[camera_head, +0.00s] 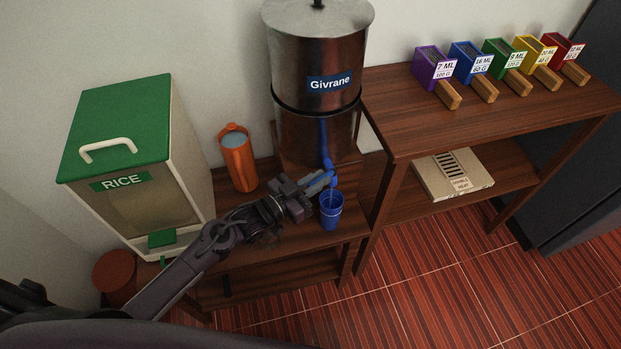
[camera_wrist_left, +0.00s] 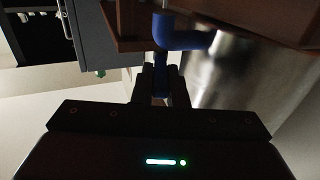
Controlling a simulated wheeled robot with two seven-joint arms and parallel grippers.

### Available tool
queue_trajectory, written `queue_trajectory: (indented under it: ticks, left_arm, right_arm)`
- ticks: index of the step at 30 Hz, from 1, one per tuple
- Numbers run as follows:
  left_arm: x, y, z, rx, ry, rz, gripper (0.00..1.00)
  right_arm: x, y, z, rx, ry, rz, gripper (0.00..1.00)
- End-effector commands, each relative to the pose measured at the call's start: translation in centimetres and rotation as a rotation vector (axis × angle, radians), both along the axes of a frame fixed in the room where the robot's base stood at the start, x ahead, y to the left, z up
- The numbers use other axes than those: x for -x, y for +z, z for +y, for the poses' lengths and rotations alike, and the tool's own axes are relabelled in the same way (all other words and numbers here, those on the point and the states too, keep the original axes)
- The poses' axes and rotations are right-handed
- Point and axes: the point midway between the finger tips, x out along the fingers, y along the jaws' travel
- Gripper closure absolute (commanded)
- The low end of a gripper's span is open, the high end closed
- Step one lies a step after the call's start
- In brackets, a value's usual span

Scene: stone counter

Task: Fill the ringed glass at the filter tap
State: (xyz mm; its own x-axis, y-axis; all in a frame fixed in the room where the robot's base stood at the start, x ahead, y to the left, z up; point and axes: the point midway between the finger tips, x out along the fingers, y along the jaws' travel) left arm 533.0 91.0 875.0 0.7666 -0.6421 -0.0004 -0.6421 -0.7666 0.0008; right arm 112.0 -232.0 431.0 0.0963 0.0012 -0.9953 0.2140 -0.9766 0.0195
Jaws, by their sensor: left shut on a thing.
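The steel filter (camera_head: 318,70) labelled Givrane has a blue tap (camera_head: 327,158) low on its front. My left gripper (camera_head: 322,182) is at this tap, shut on its blue lever. In the left wrist view the blue tap (camera_wrist_left: 185,39) runs above the fingers, and the lever (camera_wrist_left: 161,78) sits between them (camera_wrist_left: 161,88). A blue glass (camera_head: 331,211) stands upright on the wooden stand below the tap, just right of and below the fingertips. A thin pale streak shows above its rim. Its water level is too small to tell. My right gripper is out of view.
An orange jug (camera_head: 238,160) stands left of the filter, close to my left arm. A RICE dispenser (camera_head: 130,165) with a green lid stands farther left. Colored scoop boxes (camera_head: 435,68) line the right shelf, with a flat carton (camera_head: 453,174) below.

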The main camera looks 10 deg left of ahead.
Motion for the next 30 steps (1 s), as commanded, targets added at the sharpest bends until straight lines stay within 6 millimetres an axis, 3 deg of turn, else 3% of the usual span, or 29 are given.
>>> queue_trajectory:
  ticks: [2,3,7,17,30]
  left_arm:
    - [-0.1,0.1,0.1,0.000,0.001,-0.001,1.00]
    - [0.0,0.1,0.1,0.000,0.001,-0.001,0.83]
    - [0.0,0.0,0.1,0.000,0.001,-0.001,0.67]
    - [0.2,0.0,0.3,-0.001,0.000,-0.001,0.65]
    - [5.2,-0.2,4.5,-0.002,0.000,0.001,0.65]
  right_arm:
    - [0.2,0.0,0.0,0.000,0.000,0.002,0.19]
    - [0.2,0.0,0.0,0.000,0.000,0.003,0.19]
    - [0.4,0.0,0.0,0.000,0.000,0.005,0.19]
    - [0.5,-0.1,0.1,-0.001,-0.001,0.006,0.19]
    - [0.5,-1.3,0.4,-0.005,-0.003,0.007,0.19]
